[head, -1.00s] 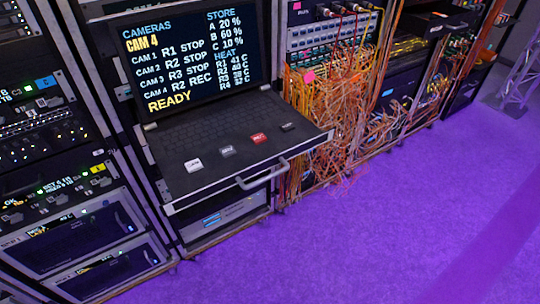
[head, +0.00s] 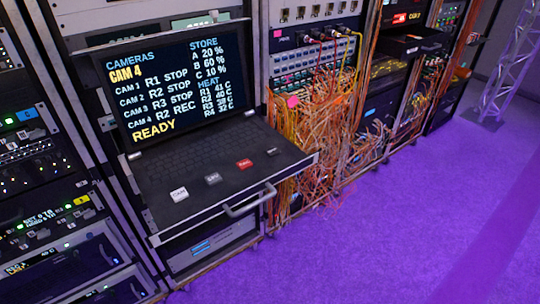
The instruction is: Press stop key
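A pull-out keyboard drawer (head: 200,160) with a front handle sticks out of the rack below a screen (head: 180,85). A row of keys sits near its front edge: a white key (head: 179,194), a grey key (head: 213,179), a red key (head: 244,163) and a dark key (head: 271,152). Their labels are too small to read surely, so I cannot tell which is the stop key. The screen reads CAM 4, with R1 STOP, R2 STOP, R3 STOP, R2 REC and READY. Neither of my grippers is in view.
The drawer handle (head: 250,203) juts over the purple floor (head: 360,240). Racks of equipment (head: 50,180) stand at the left. Orange cables (head: 325,150) hang in a tangle right of the drawer. A metal truss (head: 495,80) stands at the far right. The floor in front is clear.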

